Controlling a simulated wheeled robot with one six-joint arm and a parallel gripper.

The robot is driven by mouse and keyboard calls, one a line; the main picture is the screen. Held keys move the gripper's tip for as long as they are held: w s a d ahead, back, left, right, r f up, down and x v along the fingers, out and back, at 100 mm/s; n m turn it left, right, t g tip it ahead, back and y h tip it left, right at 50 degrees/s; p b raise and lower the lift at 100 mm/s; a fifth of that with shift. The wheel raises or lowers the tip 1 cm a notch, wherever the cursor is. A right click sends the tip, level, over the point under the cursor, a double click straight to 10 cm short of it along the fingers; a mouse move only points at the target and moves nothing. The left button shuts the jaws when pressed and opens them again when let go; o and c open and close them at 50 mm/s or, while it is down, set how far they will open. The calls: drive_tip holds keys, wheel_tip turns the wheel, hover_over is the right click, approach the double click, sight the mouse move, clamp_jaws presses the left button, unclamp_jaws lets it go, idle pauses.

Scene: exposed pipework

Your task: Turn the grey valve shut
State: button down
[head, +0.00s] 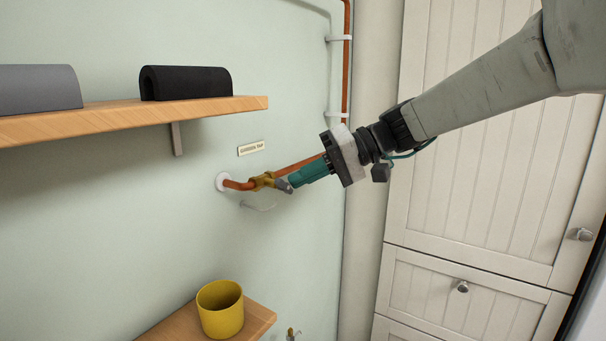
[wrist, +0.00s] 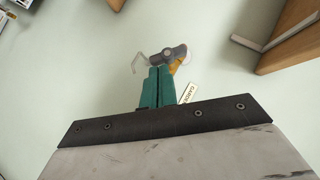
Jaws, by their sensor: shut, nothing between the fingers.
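The grey valve handle (head: 284,186) sits on a brass valve body (head: 263,181) in a copper pipe on the pale green wall. In the wrist view the gripper (wrist: 159,69) points at the handle. The tips are right by the handle; I cannot tell whether they touch it. My fingers hide part of the pipe behind.
A label reading "GARDEN TAP" (head: 251,148) is above the valve. A yellow pot (head: 220,309) stands on a lower shelf. White cabinets (head: 480,200) stand right.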

wheel_tip(320, 180, down, 2)
drive_tip(key=m+g+y, duration=0.2)
drive_tip(key=m+y, duration=0.1)
drive_tip(key=y, duration=0.1)
drive_tip(key=shift+f+m, duration=0.15)
drive_tip(key=shift+m, duration=0.25)
drive_tip(key=shift+f, duration=0.2)
idle(0.7)
